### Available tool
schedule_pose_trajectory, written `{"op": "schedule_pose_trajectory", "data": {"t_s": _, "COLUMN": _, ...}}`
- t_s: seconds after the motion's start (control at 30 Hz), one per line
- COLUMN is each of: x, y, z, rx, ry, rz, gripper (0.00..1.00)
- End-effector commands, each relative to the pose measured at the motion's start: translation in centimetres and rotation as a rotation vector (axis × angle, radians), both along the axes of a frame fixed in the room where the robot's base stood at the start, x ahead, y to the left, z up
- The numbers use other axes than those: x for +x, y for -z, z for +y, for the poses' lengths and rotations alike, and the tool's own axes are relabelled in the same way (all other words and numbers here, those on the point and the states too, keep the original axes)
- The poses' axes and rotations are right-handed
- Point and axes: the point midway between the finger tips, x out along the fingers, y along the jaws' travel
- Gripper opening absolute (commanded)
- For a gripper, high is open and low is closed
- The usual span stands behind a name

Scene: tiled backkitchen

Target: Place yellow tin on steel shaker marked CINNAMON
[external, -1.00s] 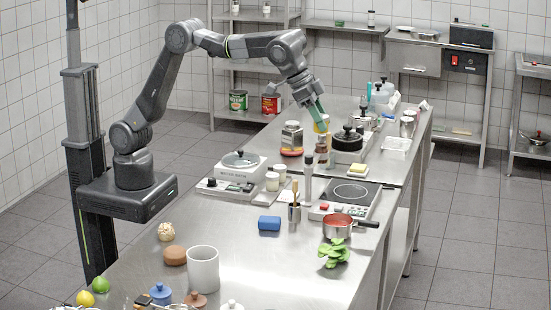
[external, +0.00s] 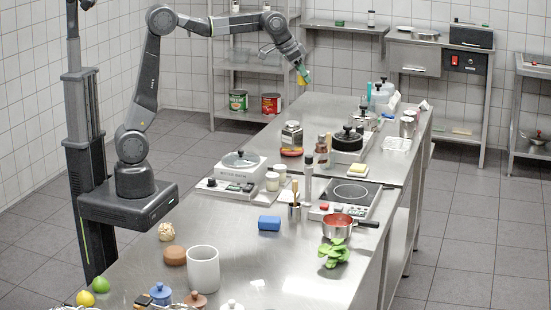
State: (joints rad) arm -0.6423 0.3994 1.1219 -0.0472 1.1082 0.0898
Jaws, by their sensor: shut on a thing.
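My gripper (external: 301,73) is up over the far part of the steel table, near its left back edge. It is shut on the yellow tin (external: 302,81), which shows as a small yellow patch at the fingertips, clear of the table. Most of the tin is hidden or too small to make out. Steel cylinders (external: 407,127) stand at the right far side of the table. No CINNAMON marking can be read, so I cannot tell which thing is the marked shaker.
Below the gripper stand a glass jar (external: 291,134), a brown bottle (external: 321,153) and a black-lidded pot (external: 347,138). A hot plate (external: 351,193) and red saucepan (external: 338,228) are nearer. Shelving with cans (external: 271,104) stands behind.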

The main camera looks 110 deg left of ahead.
Motion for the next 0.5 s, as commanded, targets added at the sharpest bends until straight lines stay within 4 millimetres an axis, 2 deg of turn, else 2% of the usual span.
{"op": "schedule_pose_trajectory", "data": {"t_s": 0.03, "x": -1.3, "y": 0.1, "z": 1.2, "rx": 0.001, "ry": -0.021, "rz": -0.003, "gripper": 0.14}}
{"op": "schedule_pose_trajectory", "data": {"t_s": 0.1, "x": -2.7, "y": 0.2, "z": 2.3, "rx": 0.001, "ry": -0.041, "rz": -0.004, "gripper": 0.14}}
{"op": "schedule_pose_trajectory", "data": {"t_s": 0.27, "x": -5.2, "y": 0.4, "z": 4.2, "rx": 0.004, "ry": -0.075, "rz": -0.006, "gripper": 0.14}}
{"op": "schedule_pose_trajectory", "data": {"t_s": 0.5, "x": -5.1, "y": 4.2, "z": 4.1, "rx": 0.002, "ry": -0.071, "rz": -0.003, "gripper": 0.14}}
